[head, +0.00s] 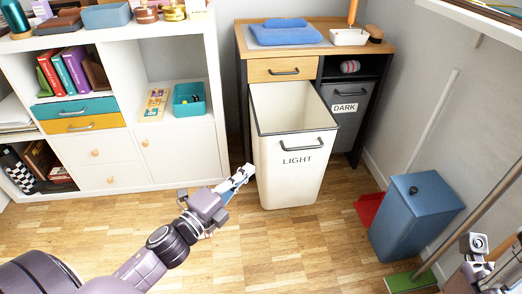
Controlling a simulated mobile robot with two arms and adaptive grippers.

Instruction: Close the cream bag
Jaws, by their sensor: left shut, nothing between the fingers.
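The cream bag (295,172) is a tall bin-like bag marked LIGHT with a dark handle on its front. It stands out from the wooden cabinet (281,70), tilted forward, and its open top shows an empty-looking inside. My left gripper (247,170) is shut and empty, close to the left side of the bag at about mid height. Whether it touches the bag I cannot tell. My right gripper (474,243) shows only in part at the lower right, far from the bag; its fingers are not clear.
A dark grey bag (342,122) marked DARK sits inside the cabinet to the right. A blue bin (413,215), a red dustpan (369,208) and a green broom (410,281) stand at the right. A white shelf (185,155) fills the left. Floor before the bag is clear.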

